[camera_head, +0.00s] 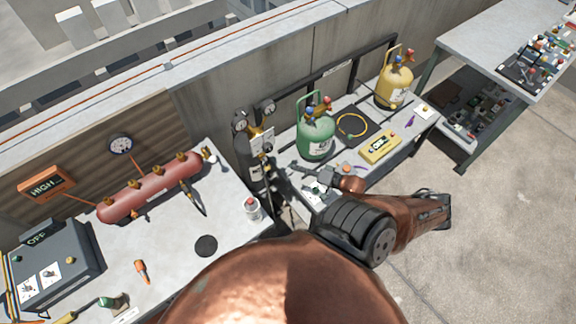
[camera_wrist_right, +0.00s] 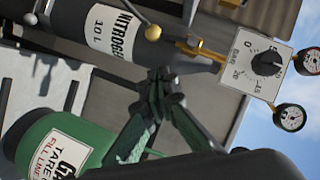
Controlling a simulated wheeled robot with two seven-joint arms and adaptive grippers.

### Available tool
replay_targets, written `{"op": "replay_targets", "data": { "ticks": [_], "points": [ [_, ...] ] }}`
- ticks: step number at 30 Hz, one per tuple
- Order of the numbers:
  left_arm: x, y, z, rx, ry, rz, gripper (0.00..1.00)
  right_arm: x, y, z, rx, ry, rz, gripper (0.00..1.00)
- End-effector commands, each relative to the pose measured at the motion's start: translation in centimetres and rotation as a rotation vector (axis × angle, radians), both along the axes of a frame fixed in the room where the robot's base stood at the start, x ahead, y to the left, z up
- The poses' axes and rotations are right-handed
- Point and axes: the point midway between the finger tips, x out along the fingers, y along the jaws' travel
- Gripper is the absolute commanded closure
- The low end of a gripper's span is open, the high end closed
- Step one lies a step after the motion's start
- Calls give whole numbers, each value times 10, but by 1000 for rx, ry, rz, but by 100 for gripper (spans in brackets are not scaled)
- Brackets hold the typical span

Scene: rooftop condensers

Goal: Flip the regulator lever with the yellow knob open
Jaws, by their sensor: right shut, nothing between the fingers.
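The dark nitrogen bottle (camera_wrist_right: 65,35) lies slanted across the top of the right wrist view. Its brass regulator fitting (camera_wrist_right: 200,50) carries a white dial plate (camera_wrist_right: 262,72) with a black dial. A lever with a round yellow knob (camera_wrist_right: 153,33) shows against the bottle. My right gripper (camera_wrist_right: 162,76) is shut and empty, its tips below the knob in the picture and apart from it. In the head view the bottle (camera_head: 257,175) stands between the two benches, and my right gripper (camera_head: 294,166) is just right of it. My left gripper is out of view.
A green cylinder (camera_head: 316,136) stands close to my right gripper; a yellow cylinder (camera_head: 394,85) is farther right. A yellow meter (camera_head: 380,148) lies on that bench. Two round gauges (camera_wrist_right: 311,62) flank the dial plate. A red tank (camera_head: 150,187) is on the left bench.

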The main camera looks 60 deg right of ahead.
Motion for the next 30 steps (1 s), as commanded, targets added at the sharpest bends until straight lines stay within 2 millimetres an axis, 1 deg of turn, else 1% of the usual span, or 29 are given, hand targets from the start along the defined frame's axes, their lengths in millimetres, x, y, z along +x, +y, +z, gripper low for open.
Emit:
{"op": "replay_targets", "data": {
  "ticks": [1, 3, 7, 26, 29, 30],
  "points": [
    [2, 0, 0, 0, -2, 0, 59, -8, -1, 1, 0, 1, -1, 100],
    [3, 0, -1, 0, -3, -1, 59, -13, -1, 4, 0, -1, 0, 100],
    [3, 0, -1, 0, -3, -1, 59, -20, -2, 6, 0, -1, -2, 100],
    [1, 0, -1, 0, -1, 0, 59, -21, -3, 5, -2, 1, -2, 100],
    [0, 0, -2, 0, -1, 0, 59, -25, -4, -8, -32, 20, -8, 100],
    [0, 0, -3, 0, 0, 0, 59, -28, -6, -21, -60, 41, -13, 100]
  ]
}}
